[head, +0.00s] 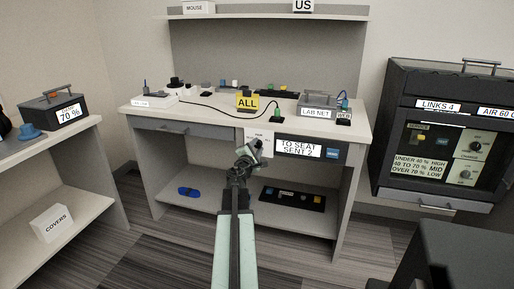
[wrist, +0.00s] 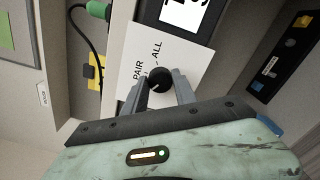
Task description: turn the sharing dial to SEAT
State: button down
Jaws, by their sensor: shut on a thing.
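The sharing dial (wrist: 159,76) is a round black knob on a white plate (wrist: 190,48) in the wrist view. The words PAIR and ALL show on the plate; I see no SEAT mark, and the lower plate is hidden behind my gripper. My gripper (wrist: 161,84) has one finger on each side of the knob and is shut on it. The dial's pointer is too small to read surely. In the head view my gripper (head: 251,153) is at the white plate (head: 260,137) on the desk front, covering the dial. A display (head: 299,149) beside it reads TO SEAT, SENT 2.
A lower shelf has blue shoes (head: 189,191) and a black tray (head: 316,204). A dark cabinet (head: 440,80) stands right.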

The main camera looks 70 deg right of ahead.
jog(key=shift+w+a, duration=0.1)
jog(key=c, duration=1)
grip_release()
jog(key=a, duration=0.7)
jog(key=shift+s+a, duration=0.25)
jog(key=shift+a, duration=0.1)
